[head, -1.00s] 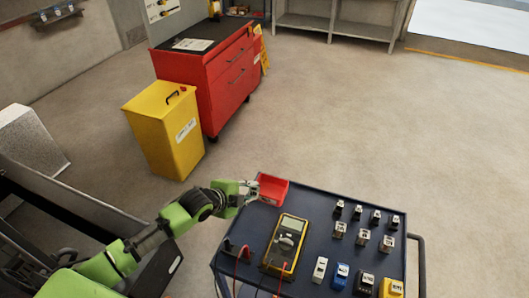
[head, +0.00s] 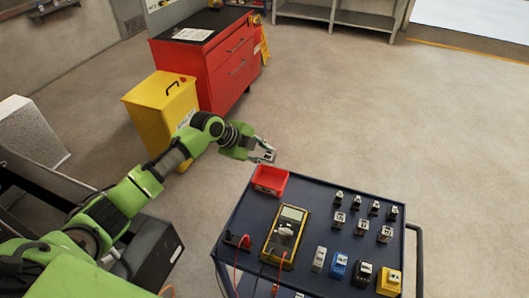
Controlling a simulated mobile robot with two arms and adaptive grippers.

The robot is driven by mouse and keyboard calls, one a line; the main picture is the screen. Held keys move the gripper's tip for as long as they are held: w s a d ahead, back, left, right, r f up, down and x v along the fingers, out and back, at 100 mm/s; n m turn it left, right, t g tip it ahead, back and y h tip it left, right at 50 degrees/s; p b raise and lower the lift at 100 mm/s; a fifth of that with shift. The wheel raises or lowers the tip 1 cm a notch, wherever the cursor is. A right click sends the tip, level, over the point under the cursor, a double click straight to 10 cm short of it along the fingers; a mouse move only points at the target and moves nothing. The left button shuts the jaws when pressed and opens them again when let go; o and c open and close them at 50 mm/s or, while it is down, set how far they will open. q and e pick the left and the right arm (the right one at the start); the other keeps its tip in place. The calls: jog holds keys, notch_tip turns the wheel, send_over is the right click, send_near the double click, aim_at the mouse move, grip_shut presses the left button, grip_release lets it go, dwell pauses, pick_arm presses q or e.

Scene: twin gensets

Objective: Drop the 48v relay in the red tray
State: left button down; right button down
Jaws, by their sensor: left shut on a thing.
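The red tray (head: 270,181) is a small open bin at the back left corner of the dark blue cart top. My left gripper (head: 264,154) is just beyond and above the tray in the picture, apart from it. It is shut on a small pale thing, which looks like a relay; the fingers mostly hide it and I cannot read a label. Several small relays stand in two rows at the back right of the cart, among them a front-row relay (head: 361,227). Their markings are too small to read. My right gripper is not in view.
The blue cart (head: 315,198) also holds a yellow multimeter (head: 285,236) with leads and a front row of blocks, including a blue one (head: 338,265) and a yellow one (head: 389,281). A yellow bin (head: 160,112) and red cabinet (head: 228,62) stand behind. Floor at right is clear.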

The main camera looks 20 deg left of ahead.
pick_arm(q)
notch_tip(320, 180, down, 7)
jog(key=b, duration=0.4)
jog(key=shift+r, duration=0.2)
jog(key=c, duration=1.6)
grip_release()
jog(key=shift+c, duration=0.2)
